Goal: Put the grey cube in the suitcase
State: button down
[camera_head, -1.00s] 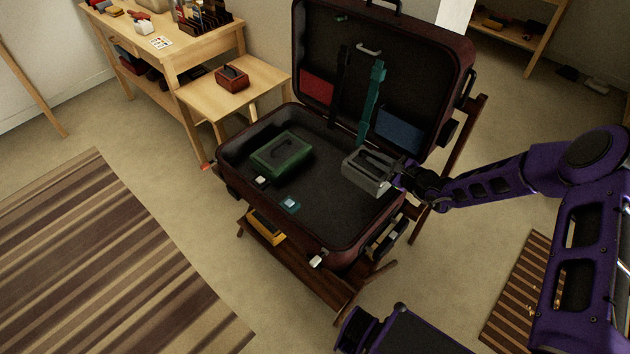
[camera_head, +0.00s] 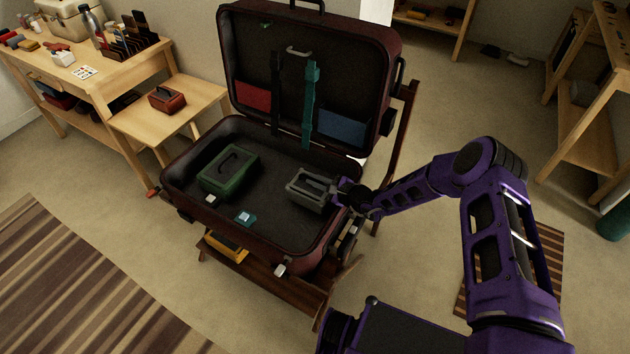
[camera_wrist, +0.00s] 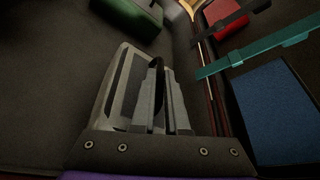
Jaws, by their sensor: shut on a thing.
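The grey cube (camera_head: 305,192) is a grey block with a dark handle on top. It is in the right part of the open suitcase (camera_head: 250,258), over the dark floor of its lower half. I cannot tell whether it touches that floor. My gripper (camera_head: 334,188) reaches in from the right and is shut on the grey cube's handle. In the wrist view the fingers (camera_wrist: 161,95) close around the handle, and the grey cube (camera_wrist: 118,88) lies just beyond them, partly hidden by them.
A green block (camera_head: 228,170) with a handle lies in the suitcase's left part; it also shows in the wrist view (camera_wrist: 130,15). The lid (camera_head: 345,60) stands open behind. A red block (camera_head: 167,99) is on the side table.

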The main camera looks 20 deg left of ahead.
jog(key=shift+f+b, duration=0.55)
jog(key=shift+b, duration=0.05)
jog(key=c, duration=0.9)
grip_release()
jog(key=shift+r, duration=0.1)
